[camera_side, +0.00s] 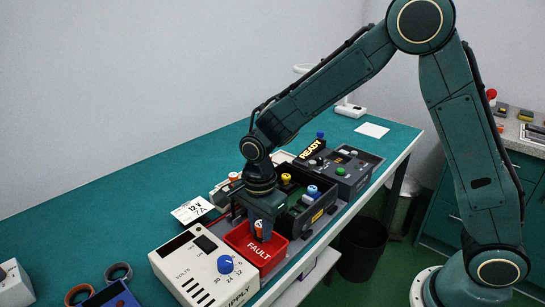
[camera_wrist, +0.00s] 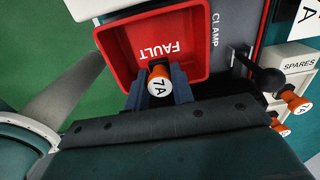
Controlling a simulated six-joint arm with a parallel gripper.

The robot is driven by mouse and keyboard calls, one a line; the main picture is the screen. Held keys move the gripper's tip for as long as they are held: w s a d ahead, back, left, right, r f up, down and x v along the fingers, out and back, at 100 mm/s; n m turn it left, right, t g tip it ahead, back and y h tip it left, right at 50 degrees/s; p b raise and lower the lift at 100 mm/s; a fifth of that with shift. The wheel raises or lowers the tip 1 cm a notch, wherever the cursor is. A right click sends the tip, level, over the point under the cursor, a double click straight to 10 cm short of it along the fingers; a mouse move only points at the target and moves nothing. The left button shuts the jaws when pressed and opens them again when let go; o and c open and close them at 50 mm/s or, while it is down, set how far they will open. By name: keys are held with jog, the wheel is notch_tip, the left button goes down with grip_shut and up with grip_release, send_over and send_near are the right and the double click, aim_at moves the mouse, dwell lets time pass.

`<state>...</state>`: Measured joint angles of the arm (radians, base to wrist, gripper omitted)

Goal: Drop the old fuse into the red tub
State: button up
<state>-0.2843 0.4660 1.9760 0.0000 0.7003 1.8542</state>
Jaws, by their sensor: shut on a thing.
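The old fuse (camera_wrist: 158,82), orange with a white end marked 7A, is between the two fingers of my gripper (camera_wrist: 160,92) in the wrist view. The gripper is shut on it. The red tub (camera_wrist: 116,48), marked FAULT, lies beneath the fuse in the wrist view. In the side view, my gripper (camera_side: 262,222) points down over the red tub (camera_side: 258,254), with the orange and white fuse (camera_side: 259,228) at its tips. The tub floor looks bare where it shows; part is hidden by the gripper. I cannot tell the exact height of the fuse above the floor.
A white power supply (camera_side: 205,266) with a blue knob stands left of the tub. A dark rack with coloured parts (camera_side: 322,204) stands to its right. A CLAMP plate (camera_wrist: 217,45) and a SPARES box (camera_wrist: 298,60) with orange fuses are beside the tub in the wrist view.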

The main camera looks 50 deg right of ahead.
jog(key=o, duration=1)
notch_tip(320, 180, up, 14)
jog(key=shift+f, duration=0.15)
dwell(0.3)
dwell(0.4)
